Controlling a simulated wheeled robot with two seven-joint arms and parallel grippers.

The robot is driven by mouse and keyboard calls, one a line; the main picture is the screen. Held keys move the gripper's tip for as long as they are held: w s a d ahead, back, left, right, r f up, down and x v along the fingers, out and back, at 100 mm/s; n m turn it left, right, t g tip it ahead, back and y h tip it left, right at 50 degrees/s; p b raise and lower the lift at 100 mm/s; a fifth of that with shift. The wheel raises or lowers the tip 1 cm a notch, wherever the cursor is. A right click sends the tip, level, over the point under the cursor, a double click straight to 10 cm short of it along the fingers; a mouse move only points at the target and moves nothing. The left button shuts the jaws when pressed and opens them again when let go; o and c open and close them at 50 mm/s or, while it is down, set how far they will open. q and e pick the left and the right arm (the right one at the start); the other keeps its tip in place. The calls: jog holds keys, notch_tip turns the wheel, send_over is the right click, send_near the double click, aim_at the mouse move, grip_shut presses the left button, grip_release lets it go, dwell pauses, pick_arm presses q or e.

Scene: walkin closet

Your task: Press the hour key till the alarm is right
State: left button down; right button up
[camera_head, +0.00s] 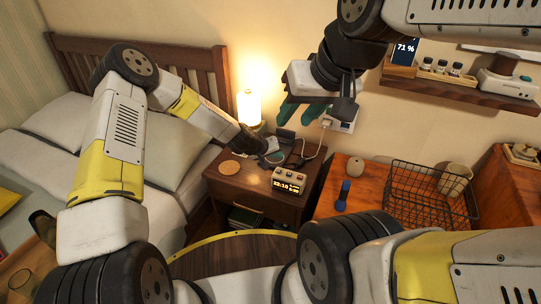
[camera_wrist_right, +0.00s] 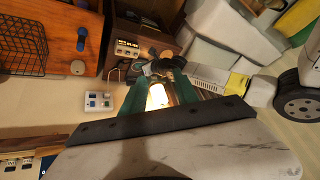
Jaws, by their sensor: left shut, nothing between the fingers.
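The alarm clock (camera_head: 289,181) stands on the dark wooden nightstand (camera_head: 240,194), with a lit display and several buttons on top. The display seems to start with 22, but its small digits are hard to read. The clock also shows in the right wrist view (camera_wrist_right: 127,48). My left gripper (camera_head: 274,156) is shut and empty, just behind and left of the clock, apart from it as far as I can tell. It also shows in the right wrist view (camera_wrist_right: 163,64). My right gripper (camera_head: 303,111) has teal fingers spread open, empty, high near the wall.
A lit lamp (camera_head: 249,107), a round coaster (camera_head: 229,167) and a cable share the nightstand. A wire basket (camera_head: 428,196) and a blue dumbbell-shaped item (camera_head: 343,195) are on the right cabinet. A wall shelf (camera_head: 460,87) hangs upper right; the bed is left.

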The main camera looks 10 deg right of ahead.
jog(key=shift+c, duration=0.3)
grip_shut()
dwell(1.3)
